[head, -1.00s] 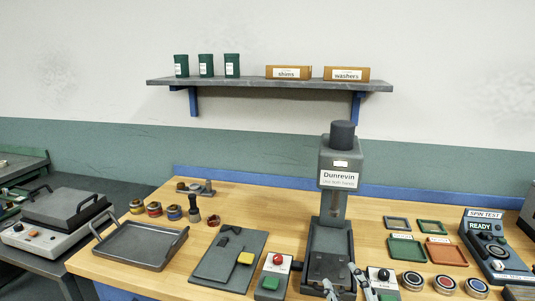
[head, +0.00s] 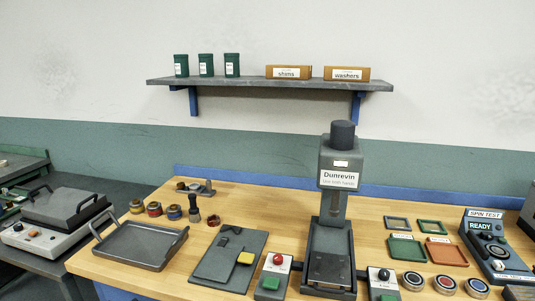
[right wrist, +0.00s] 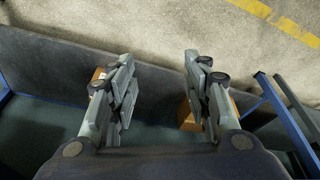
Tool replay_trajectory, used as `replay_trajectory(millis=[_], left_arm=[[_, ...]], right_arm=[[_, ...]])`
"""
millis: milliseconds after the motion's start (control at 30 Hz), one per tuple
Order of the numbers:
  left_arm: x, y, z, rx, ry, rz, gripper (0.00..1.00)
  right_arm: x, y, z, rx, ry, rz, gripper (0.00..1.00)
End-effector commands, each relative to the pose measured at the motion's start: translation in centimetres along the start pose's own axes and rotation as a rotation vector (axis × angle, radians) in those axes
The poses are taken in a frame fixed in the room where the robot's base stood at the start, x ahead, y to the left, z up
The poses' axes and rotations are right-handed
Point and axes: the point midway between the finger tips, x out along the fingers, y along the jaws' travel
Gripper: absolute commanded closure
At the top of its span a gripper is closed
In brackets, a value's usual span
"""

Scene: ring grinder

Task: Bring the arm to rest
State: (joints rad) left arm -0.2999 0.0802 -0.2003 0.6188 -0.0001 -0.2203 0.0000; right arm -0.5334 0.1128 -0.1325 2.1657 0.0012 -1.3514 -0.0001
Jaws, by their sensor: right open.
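My right gripper (right wrist: 160,88) shows in the right wrist view. Its two fingers are wide apart with nothing between them. Below it in that view are a dark grey surface and the pale floor, and it touches nothing that I can see. Neither gripper shows in the head view now. The press labelled Dunrevin (head: 335,210) stands on the wooden bench, and its base is clear of my arms. A button box with a green button (head: 273,276) is left of its base, and another (head: 383,281) is to the right.
A grey tray (head: 118,262) and a dark mat (head: 210,272) lie on the bench's left part. Green (head: 405,248) and orange (head: 446,252) trays and several round rings are on the right. A spin test unit (head: 491,245) stands at the far right. A shelf (head: 270,84) hangs above.

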Motion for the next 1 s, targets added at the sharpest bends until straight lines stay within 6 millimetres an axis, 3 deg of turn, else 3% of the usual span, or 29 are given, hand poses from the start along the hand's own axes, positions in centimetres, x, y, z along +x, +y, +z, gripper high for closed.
replay_trajectory(millis=[100,267,500,800,1000], left_arm=[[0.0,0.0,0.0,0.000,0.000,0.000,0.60],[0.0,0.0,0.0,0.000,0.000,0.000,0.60],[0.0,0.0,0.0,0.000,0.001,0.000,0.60],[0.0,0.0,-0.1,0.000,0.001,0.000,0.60],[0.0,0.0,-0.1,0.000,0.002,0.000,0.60]], right_arm=[[4.6,-0.2,1.5,-0.003,-0.026,-0.003,0.55],[10.6,-0.5,4.1,-0.008,-0.050,-0.007,0.55],[18.1,-0.9,9.9,-0.017,-0.090,-0.011,0.55],[24.4,-1.2,19.4,-0.029,-0.140,-0.017,0.55],[26.2,-1.2,25.2,-0.036,-0.166,-0.019,0.55]])
